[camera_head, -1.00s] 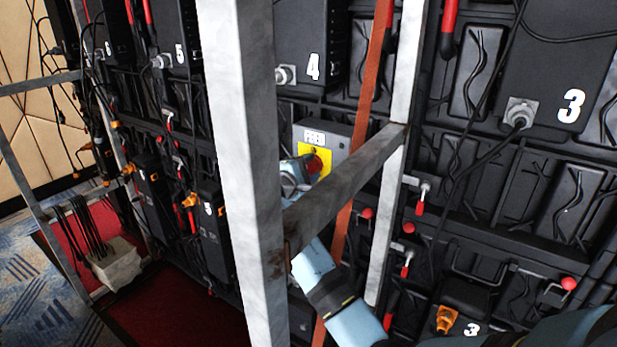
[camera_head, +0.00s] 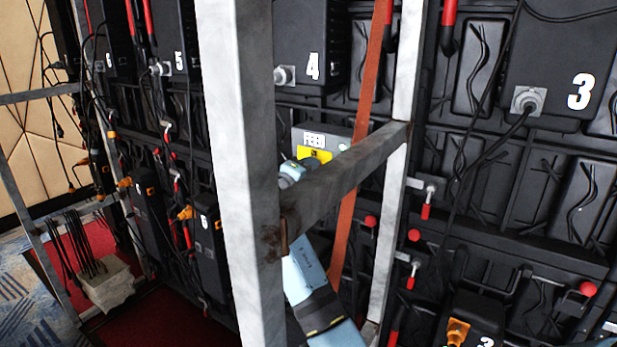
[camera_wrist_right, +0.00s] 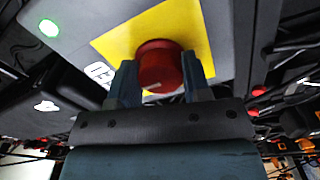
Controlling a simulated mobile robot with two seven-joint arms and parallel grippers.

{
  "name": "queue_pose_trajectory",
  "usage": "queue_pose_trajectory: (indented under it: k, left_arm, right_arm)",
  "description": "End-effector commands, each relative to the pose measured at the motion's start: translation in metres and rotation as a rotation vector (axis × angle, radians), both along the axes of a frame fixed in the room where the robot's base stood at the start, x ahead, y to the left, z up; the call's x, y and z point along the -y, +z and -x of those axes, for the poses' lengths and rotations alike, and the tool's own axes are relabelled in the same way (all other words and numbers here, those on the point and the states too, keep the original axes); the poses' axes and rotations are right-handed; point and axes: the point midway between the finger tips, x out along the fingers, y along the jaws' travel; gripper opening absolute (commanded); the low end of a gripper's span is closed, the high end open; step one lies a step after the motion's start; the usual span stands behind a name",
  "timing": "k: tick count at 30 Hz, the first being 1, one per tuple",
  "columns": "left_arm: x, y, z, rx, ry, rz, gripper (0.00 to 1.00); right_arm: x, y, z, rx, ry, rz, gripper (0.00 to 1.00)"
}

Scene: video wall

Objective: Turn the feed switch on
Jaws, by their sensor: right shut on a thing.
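The feed switch is a red rotary knob (camera_wrist_right: 160,62) on a yellow plate (camera_wrist_right: 112,44) of a grey box. In the right wrist view my right gripper (camera_wrist_right: 160,80) has one finger on each side of the knob and is shut on it. A pale mark on the knob's face sits low, near the fingers. A round green light (camera_wrist_right: 49,28) shows on the box at the left. In the head view the grey box (camera_head: 330,136) is partly behind a metal crossbar; the knob and fingertips are hidden there. My left gripper is not in view.
A thick metal post (camera_head: 238,150) and a slanting crossbar (camera_head: 350,172) stand in front of my right arm. An orange strap (camera_head: 345,225) hangs just right of the box. Black panels with cables and red-tipped levers (camera_head: 427,200) fill the right side.

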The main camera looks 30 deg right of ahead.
Motion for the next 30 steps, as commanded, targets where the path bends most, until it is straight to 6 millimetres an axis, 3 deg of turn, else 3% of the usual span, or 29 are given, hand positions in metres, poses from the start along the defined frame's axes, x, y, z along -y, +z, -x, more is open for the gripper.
queue_pose_trajectory:
  k: [13, 14, 17, 30]
  left_arm:
    - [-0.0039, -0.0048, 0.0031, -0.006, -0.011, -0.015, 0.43]
    - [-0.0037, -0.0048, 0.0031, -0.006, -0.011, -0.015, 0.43]
    - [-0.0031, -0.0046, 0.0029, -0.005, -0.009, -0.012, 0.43]
    - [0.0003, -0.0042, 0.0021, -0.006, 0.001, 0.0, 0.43]
  right_arm:
    - [-0.0005, -0.0014, 0.0001, 0.008, 0.0, -0.007, 0.21]
    - [-0.0005, -0.0014, 0.0, 0.008, 0.0, -0.007, 0.49]
    - [-0.0005, -0.0012, 0.0001, 0.008, 0.001, -0.006, 0.7]
    - [-0.01, -0.0008, 0.0037, 0.009, 0.001, -0.005, 0.7]
